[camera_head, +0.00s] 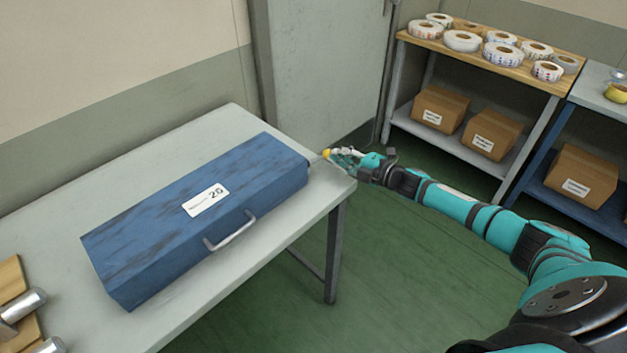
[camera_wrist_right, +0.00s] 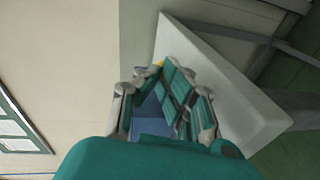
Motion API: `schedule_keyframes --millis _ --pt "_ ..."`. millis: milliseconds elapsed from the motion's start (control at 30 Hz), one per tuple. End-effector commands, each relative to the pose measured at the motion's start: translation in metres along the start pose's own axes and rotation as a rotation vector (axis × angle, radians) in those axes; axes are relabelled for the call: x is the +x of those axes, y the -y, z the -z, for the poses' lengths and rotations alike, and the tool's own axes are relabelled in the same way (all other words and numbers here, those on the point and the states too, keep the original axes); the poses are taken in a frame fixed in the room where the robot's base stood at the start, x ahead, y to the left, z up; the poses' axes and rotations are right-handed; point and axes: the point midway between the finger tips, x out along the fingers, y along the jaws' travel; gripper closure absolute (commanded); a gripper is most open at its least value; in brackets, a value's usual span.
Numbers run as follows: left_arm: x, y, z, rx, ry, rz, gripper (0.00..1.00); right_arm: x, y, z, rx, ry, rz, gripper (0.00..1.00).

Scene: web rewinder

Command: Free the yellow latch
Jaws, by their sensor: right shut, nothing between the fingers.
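The yellow latch (camera_head: 326,154) shows as a small yellow tip on a thin rod at the right end of a long blue case (camera_head: 150,225). A bit of yellow also shows beyond the fingers in the right wrist view (camera_wrist_right: 161,63). My right gripper (camera_head: 338,156) is shut and empty, with its fingertips right beside the latch at the table's corner. I cannot tell whether they touch it. The fingers show in the right wrist view (camera_wrist_right: 155,88) and hide part of the latch area. My left gripper is not in view.
The blue case lies on a grey table (camera_head: 220,125), with a silver handle (camera_head: 231,231) on its front. A shelf (camera_head: 480,62) with tape rolls and cartons stands at the back right. Green floor between is clear.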

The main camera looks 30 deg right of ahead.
Motion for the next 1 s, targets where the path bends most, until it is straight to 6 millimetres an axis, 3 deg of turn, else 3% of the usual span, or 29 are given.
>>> schedule_keyframes --millis 1000 --pt "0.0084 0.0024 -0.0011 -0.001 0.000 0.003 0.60 0.0088 -0.0026 -0.0082 0.000 0.002 -0.001 1.00"
